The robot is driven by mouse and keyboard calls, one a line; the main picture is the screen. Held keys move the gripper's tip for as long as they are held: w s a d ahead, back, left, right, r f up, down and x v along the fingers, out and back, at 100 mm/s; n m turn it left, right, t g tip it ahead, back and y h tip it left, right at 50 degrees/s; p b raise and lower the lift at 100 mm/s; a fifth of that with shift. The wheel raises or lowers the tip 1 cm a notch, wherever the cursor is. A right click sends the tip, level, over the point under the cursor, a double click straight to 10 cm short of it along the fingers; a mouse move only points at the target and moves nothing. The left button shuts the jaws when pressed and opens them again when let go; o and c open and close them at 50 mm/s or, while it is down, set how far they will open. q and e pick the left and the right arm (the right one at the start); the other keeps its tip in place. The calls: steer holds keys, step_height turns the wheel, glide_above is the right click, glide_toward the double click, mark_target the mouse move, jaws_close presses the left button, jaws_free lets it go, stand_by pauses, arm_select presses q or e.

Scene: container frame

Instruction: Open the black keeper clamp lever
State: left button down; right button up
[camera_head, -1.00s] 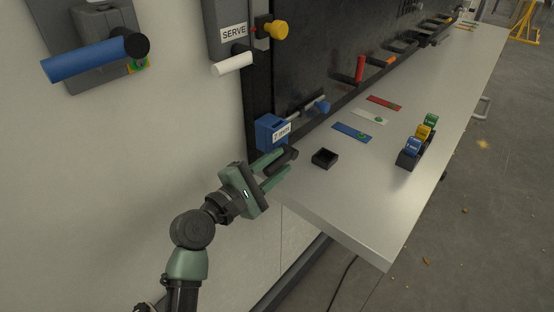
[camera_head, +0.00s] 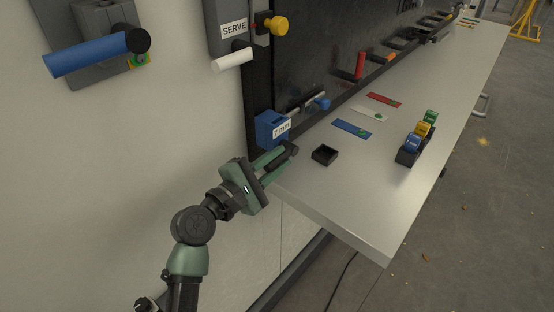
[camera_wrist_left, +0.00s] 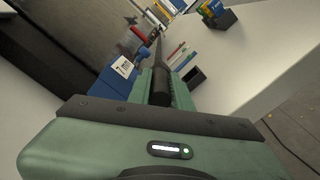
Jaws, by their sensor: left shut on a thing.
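The black keeper clamp lever (camera_head: 290,149) is a short dark bar near the left edge of the bench, just in front of a blue block with a white label (camera_head: 271,130). My left gripper (camera_head: 278,162) is shut on the lever, with one green finger on each side of it. In the left wrist view the lever's dark rounded grip (camera_wrist_left: 161,88) lies between the two fingers. The clamp's base is mostly hidden. My right gripper is in neither view.
A small open black box (camera_head: 325,155) stands on the bench (camera_head: 345,215) just right of my left gripper. A blue strip (camera_head: 351,130) and a black rack (camera_head: 408,157) with coloured pieces lie farther right. The bench's front area is clear.

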arm_select(q)
steer(key=shift+f, duration=0.1)
stand_by(0.8)
steer(key=t+h+b, duration=0.1)
steer(key=b, duration=0.5)
steer(key=f+t+h+b, duration=0.1)
steer(key=t+b, duration=0.1)
steer(key=b, duration=0.5)
steer(key=f+t+h+b, duration=0.1)
steer(key=b, duration=0.6)
steer(key=shift+w+d+f, duration=0.1)
steer(key=shift+w+d, duration=0.1)
steer(key=shift+w, duration=0.05)
steer(key=c, duration=1.6)
jaws_free()
steer(key=shift+o, duration=0.2)
